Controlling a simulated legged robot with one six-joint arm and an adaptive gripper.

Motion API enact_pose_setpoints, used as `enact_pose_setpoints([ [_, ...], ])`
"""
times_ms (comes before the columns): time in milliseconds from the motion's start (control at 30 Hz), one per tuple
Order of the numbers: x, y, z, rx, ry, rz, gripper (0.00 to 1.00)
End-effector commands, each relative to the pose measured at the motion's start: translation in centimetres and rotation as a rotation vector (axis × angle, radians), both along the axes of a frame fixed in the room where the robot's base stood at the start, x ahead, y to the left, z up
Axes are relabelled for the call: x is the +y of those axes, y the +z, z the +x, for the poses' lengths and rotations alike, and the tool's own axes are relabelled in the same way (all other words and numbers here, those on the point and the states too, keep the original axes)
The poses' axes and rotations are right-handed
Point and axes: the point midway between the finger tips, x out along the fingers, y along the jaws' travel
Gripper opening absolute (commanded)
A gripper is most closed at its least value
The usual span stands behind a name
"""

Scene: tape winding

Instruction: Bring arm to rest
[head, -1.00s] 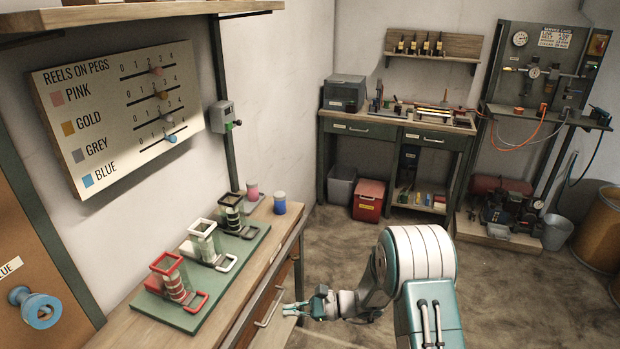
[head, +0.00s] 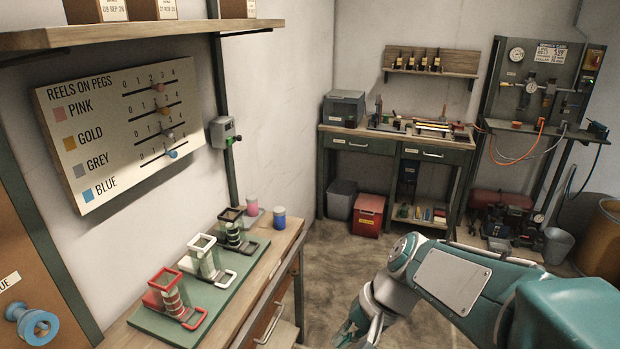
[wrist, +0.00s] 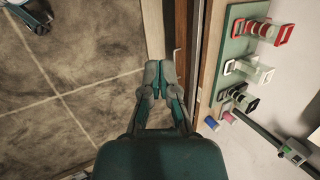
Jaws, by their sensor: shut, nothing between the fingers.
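My gripper (wrist: 162,80) shows in the wrist view with its two fingers together and nothing between them. It is over the floor beside the front of the wooden bench (wrist: 210,75), left of the bench edge. In the head view my arm reaches in from the lower right and bends down at the bottom, where the fingers are not clear. On the bench a green mat (head: 150,322) holds a red-framed holder (head: 170,298), a white-framed holder (head: 205,260) and a black-framed holder (head: 233,230), each with wound material.
A pink reel (head: 252,205) and a blue reel (head: 279,218) stand behind the mat. A peg board (head: 120,130) hangs above. Drawer handles (head: 270,322) line the bench front. The floor (head: 345,265) between the bench and the far workbench (head: 390,145) is clear.

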Motion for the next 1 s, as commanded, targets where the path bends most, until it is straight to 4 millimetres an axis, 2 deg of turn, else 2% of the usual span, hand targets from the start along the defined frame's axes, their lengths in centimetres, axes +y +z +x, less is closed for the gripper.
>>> enact_pose_setpoints([
  [200,-3.5,2.5,-3.6,-0.211,0.08,-0.199,0.0],
  [533,-8.5,5.1,-8.0,-0.495,0.169,-0.496,0.0],
  [700,-9.6,5.6,-9.0,-0.56,0.187,-0.572,0.0],
  [1000,-9.8,5.6,-9.0,-0.565,0.19,-0.581,0.0],
])
